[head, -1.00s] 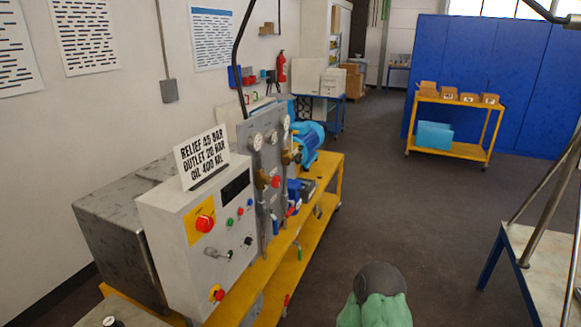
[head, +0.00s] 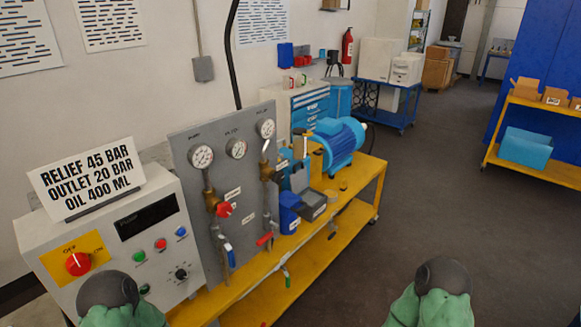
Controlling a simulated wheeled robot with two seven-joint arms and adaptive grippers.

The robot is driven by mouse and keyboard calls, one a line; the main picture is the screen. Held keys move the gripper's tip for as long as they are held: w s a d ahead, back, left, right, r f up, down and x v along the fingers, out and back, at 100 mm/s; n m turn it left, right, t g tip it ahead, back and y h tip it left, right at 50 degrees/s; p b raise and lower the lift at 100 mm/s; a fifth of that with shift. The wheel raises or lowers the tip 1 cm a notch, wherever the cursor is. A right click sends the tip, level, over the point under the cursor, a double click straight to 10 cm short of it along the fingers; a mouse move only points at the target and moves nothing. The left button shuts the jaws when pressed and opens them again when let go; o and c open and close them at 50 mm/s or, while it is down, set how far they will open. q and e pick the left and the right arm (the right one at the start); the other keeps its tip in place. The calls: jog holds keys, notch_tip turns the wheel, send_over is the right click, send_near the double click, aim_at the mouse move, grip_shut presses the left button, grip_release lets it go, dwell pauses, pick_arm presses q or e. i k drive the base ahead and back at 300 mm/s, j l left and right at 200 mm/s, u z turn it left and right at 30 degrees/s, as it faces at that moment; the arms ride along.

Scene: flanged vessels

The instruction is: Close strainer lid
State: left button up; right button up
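A hydraulic test bench with a yellow frame (head: 355,207) runs from the lower left toward the back. I cannot tell whether either is the strainer, and no strainer lid can be made out. Two green arm parts with dark round caps, apparently mine, show at the bottom edge. Neither gripper's fingers are in view.
A grey control box (head: 120,240) with a sign (head: 87,178) reading RELIEF 45 BAR, OUTLET 20 BAR, OIL 400 ML stands at left. A blue motor (head: 338,141) sits farther along the bench. Dark floor (head: 435,180) is clear between the bench and the yellow cart (head: 555,171).

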aim_at(299, 180)
jog(key=i+l, duration=0.1)
jog(key=l, duration=0.25)
jog(key=i+l, duration=0.15)
jog(key=l, duration=0.2)
jog(key=i+l+z, duration=0.1)
jog(key=i+z, duration=0.4)
